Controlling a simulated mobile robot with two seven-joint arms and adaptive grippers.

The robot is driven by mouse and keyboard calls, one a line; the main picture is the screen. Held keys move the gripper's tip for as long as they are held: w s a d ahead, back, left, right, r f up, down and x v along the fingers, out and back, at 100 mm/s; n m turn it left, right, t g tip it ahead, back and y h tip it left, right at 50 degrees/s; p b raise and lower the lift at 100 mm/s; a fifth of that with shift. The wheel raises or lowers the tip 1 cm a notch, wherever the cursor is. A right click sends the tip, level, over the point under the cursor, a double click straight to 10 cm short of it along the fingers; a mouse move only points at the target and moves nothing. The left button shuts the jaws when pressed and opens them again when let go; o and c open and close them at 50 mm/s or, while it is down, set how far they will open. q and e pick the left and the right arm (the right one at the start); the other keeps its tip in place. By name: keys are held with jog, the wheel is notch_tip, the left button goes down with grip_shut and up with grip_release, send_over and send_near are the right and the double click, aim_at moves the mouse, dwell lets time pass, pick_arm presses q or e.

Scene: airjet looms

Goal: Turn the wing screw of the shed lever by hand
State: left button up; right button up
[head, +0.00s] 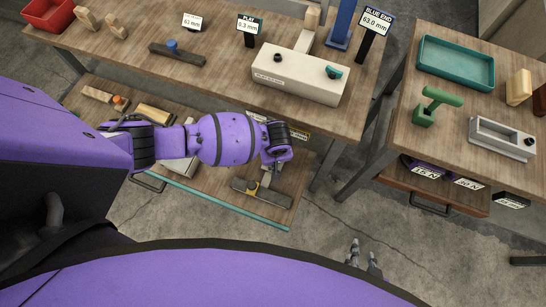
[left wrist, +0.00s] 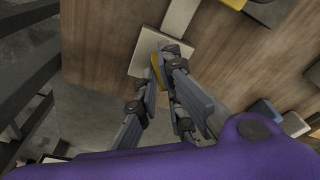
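On the low shelf in the head view lies a dark bar (head: 262,195) with a small yellow piece (head: 252,187) and a grey upright part beside it. I cannot tell for certain which part is the wing screw. My left gripper (head: 271,172) points down over this bar, mostly hidden by its purple wrist. In the left wrist view its fingers (left wrist: 163,72) reach toward a pale plate (left wrist: 148,55), with a yellow piece (left wrist: 156,70) showing by the tips. Whether they touch or grip it is unclear. My right gripper (head: 364,258) shows two separated fingertips above bare floor.
Above the low shelf stands a wooden table (head: 215,70) with a cream box (head: 300,78), a dark bar with blue knob (head: 174,48) and signs. Its front edge is near my left wrist. A right-hand table holds a teal tray (head: 456,65) and green clamp-like piece (head: 436,103). The floor between is free.

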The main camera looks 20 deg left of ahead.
pick_arm(q)
jog(key=o, duration=0.5)
jog(key=shift+c, duration=0.2)
pick_arm(e)
jog(key=shift+w, duration=0.1)
jog(key=shift+r, duration=0.1)
